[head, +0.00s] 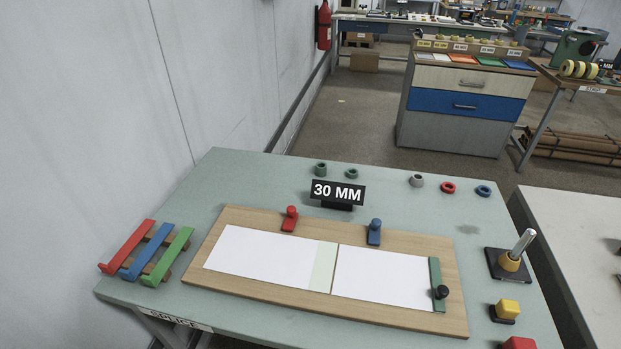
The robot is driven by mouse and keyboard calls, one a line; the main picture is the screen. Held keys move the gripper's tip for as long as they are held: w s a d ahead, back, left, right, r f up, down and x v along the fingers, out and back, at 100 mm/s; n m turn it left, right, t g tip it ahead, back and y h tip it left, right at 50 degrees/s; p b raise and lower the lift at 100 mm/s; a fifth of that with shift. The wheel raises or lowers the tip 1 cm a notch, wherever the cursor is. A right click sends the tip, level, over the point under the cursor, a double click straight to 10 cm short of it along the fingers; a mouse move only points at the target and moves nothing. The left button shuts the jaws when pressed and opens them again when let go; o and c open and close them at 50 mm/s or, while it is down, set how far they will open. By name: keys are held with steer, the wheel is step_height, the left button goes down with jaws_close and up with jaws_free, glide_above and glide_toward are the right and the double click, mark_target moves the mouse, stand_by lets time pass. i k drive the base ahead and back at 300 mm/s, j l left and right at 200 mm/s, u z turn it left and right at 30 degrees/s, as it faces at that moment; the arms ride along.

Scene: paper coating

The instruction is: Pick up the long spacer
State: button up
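Several small ring-shaped pieces stand along the far edge of the green splice table. A dark green ring (320,168) stands at the left and looks taller than the green ring (351,173) beside it. Farther right are a grey ring (416,180), a red ring (448,187) and a blue ring (483,190). No label marks any of them as the long spacer, so I cannot tell for sure which it is. My gripper is not in view.
A "30 MM" sign (338,192) stands behind the wooden board (230,278) with white sheets and red and blue clamps. Coloured bars (127,247) lie left. A wall borders the left.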

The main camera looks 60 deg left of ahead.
mark_target(321, 169)
steer(key=l+u, duration=0.1)
steer(key=u, duration=0.3)
steer(key=k+u, duration=0.1)
steer(key=u, duration=0.35)
steer(key=k+u, duration=0.1)
steer(key=u, duration=0.7)
steer(key=k+l, duration=0.05)
